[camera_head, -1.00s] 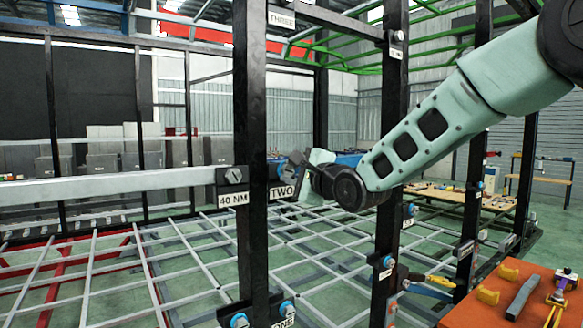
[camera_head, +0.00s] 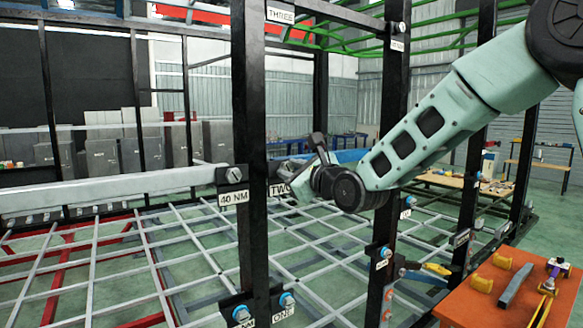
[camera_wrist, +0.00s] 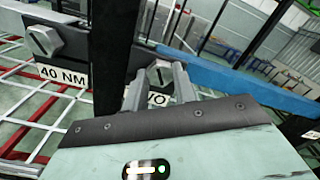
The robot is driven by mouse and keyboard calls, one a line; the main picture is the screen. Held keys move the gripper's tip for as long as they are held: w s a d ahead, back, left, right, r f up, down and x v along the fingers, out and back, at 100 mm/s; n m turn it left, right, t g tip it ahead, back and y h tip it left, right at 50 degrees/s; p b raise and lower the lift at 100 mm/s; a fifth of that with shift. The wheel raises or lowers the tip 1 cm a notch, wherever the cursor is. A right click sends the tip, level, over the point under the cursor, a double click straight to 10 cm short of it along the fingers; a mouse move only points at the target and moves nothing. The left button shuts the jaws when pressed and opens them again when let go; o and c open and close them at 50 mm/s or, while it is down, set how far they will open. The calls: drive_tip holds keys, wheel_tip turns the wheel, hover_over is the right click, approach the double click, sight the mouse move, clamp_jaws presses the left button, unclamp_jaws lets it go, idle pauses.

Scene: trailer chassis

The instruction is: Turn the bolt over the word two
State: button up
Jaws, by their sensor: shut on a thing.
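The bolt over the word two shows in the wrist view (camera_wrist: 160,72) as a grey head on a dark bracket. My gripper (camera_wrist: 159,83) is shut on it, one finger on each side of the head. The white TWO label (camera_wrist: 159,100) sits just below the bolt, partly hidden by the fingers. In the head view the TWO label (camera_head: 279,190) is on the right of the black post (camera_head: 251,130). There my gripper (camera_head: 312,152) reaches in from the right and hides the bolt.
A slotted bolt (camera_head: 236,175) over a 40 NM label (camera_head: 234,198) is left of the post. Blue-ringed bolts (camera_head: 241,314) sit low on the posts. A second black post (camera_head: 390,160) stands close by my arm. An orange tool table (camera_head: 490,300) is at lower right.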

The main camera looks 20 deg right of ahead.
drive_tip(key=shift+f, duration=0.3)
drive_tip(key=o, duration=0.8)
drive_tip(key=shift+o, duration=1)
drive_tip(key=shift+r, duration=0.2)
drive_tip(key=shift+s, duration=0.1)
drive_tip(key=b+v, duration=0.2)
drive_tip(key=v, duration=1.5)
drive_tip(key=shift+s+b, duration=0.15)
drive_tip(key=shift+b, duration=0.15)
drive_tip(key=shift+d, duration=0.1)
